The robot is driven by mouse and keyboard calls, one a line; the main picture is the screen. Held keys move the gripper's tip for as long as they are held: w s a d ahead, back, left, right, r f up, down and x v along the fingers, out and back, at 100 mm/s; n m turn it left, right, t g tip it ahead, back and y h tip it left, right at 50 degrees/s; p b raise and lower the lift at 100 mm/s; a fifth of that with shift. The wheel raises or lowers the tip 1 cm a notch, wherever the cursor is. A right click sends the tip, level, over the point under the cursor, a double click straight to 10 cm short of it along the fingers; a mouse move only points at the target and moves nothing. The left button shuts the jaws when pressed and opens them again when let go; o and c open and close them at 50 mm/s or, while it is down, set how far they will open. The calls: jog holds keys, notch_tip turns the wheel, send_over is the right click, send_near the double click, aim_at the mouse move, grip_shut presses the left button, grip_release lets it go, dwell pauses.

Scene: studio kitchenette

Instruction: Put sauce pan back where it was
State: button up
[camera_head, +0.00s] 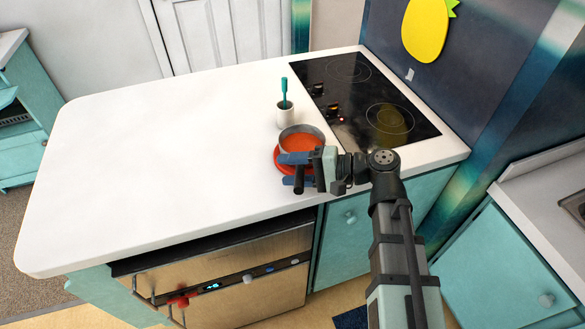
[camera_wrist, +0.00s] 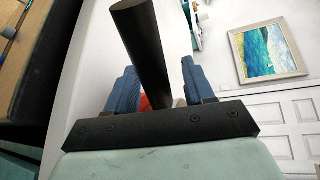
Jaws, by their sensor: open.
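The sauce pan (camera_head: 314,131) has a grey metal wall and orange-red sauce inside. It sits near the front edge of the white counter, left of the cooktop, with a red round thing (camera_head: 277,161) showing under or around its base. My gripper (camera_head: 284,170) is at the pan's near side with its blue fingers apart. In the wrist view the black pan handle (camera_wrist: 143,40) stands up between the two blue fingers of my gripper (camera_wrist: 158,85), with a gap on each side. The pan's body is mostly hidden there.
A black cooktop (camera_head: 350,95) with knobs and several burner rings lies right of the pan. A white cup (camera_head: 285,117) holding a teal utensil (camera_head: 284,92) stands just behind the pan. The counter (camera_head: 160,165) to the left is bare. An oven (camera_head: 230,285) is below the front edge.

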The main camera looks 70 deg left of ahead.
jog(key=shift+w+r, duration=0.15)
jog(key=v, duration=1.1)
jog(key=shift+w+d, duration=0.2)
jog(key=shift+w, duration=0.15)
jog(key=w+d+f+m+t, duration=0.25)
jog(key=w+d+f, duration=0.45)
jog(key=f, duration=0.5)
jog(key=w+d+f+m+t+h, duration=0.1)
jog(key=w+d+f+m+t, duration=0.3)
jog(key=d+f, duration=0.65)
jog(key=w+d+f+m+t, duration=0.1)
jog(key=w+d+f, duration=0.55)
jog(key=f, duration=0.65)
jog(key=s+d+f+m+h, duration=0.1)
jog(key=d+f+h, duration=0.1)
jog(key=d+f, duration=0.55)
jog(key=s+d+f+m+h, duration=0.1)
jog(key=d+f, duration=0.4)
jog(key=d, duration=0.5)
jog(key=s+d+f+h, duration=0.1)
jog(key=s+d+f, duration=0.3)
jog(key=s+d, duration=0.2)
jog(key=s+d+f+h, duration=0.2)
jog(key=s+d+f, duration=0.3)
jog(key=d, duration=0.6)
jog(key=shift+s+d+f+g, duration=0.25)
jog(key=shift+s+g, duration=0.2)
jog(key=shift+s, duration=0.25)
